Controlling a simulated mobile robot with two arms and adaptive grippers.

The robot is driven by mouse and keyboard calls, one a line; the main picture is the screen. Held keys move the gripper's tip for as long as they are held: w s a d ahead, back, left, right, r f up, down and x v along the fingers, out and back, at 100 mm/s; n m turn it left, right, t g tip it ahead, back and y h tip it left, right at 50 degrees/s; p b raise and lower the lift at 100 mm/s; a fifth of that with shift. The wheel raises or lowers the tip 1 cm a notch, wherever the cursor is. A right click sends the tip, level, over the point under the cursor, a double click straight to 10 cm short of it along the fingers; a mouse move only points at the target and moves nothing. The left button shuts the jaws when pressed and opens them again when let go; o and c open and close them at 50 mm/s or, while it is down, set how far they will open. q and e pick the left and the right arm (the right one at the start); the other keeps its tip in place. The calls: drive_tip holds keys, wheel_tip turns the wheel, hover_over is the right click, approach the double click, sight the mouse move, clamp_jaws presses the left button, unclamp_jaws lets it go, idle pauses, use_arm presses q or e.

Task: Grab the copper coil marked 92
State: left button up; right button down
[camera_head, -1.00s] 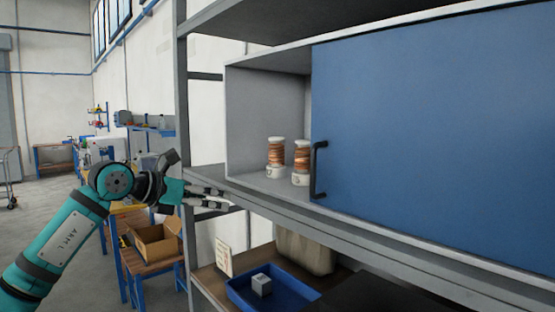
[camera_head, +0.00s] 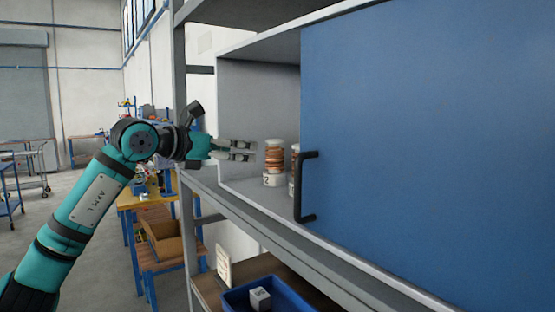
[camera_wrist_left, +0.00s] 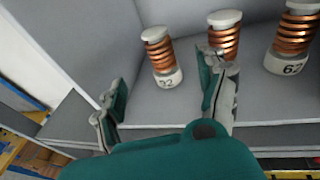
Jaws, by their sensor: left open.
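Copper coils on white spools stand upright in the open left part of the cabinet. The leftmost coil (camera_head: 274,158) also shows in the left wrist view (camera_wrist_left: 161,58); its label ends in 2, and its first digit looks like a 9 but is blurred. A second coil (camera_wrist_left: 224,40) stands to its right, its lower part hidden behind my finger. A third coil (camera_wrist_left: 294,36) is marked 62. My left gripper (camera_head: 250,151) is open and empty, just left of the leftmost coil in the head view. In the left wrist view that coil appears between and beyond the fingers (camera_wrist_left: 162,88). My right gripper is not in view.
A blue sliding door (camera_head: 425,130) with a black handle (camera_head: 300,188) covers the cabinet's right part and partly hides the second coil in the head view. A grey shelf post (camera_head: 183,120) stands left of the opening. A blue bin (camera_head: 235,300) is below.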

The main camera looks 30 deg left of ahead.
sight(267, 156)
use_arm(q)
drive_tip(key=p+x, duration=0.2)
drive_tip(key=x, duration=0.3)
drive_tip(key=shift+w+d, duration=0.15)
drive_tip(key=shift+w, duration=0.25)
drive_tip(key=shift+p+x, duration=0.3)
drive_tip(key=shift+x, duration=0.9)
drive_tip(key=shift+w+f, duration=0.2)
drive_tip(key=p+x, duration=0.1)
drive_tip(key=x, duration=0.1)
drive_tip(key=p+x, duration=0.1)
drive_tip(key=x, duration=0.1)
drive_tip(key=shift+w+f+p, duration=0.15)
drive_tip(key=shift+f+p, duration=0.15)
drive_tip(key=shift+f, duration=0.15)
drive_tip(key=shift+w+f, duration=0.1)
drive_tip(key=shift+w, duration=0.05)
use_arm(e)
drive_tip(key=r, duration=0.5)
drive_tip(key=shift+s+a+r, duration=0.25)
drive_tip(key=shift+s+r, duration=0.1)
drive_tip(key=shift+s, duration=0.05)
use_arm(q)
drive_tip(key=shift+c, duration=0.9)
clamp_jaws()
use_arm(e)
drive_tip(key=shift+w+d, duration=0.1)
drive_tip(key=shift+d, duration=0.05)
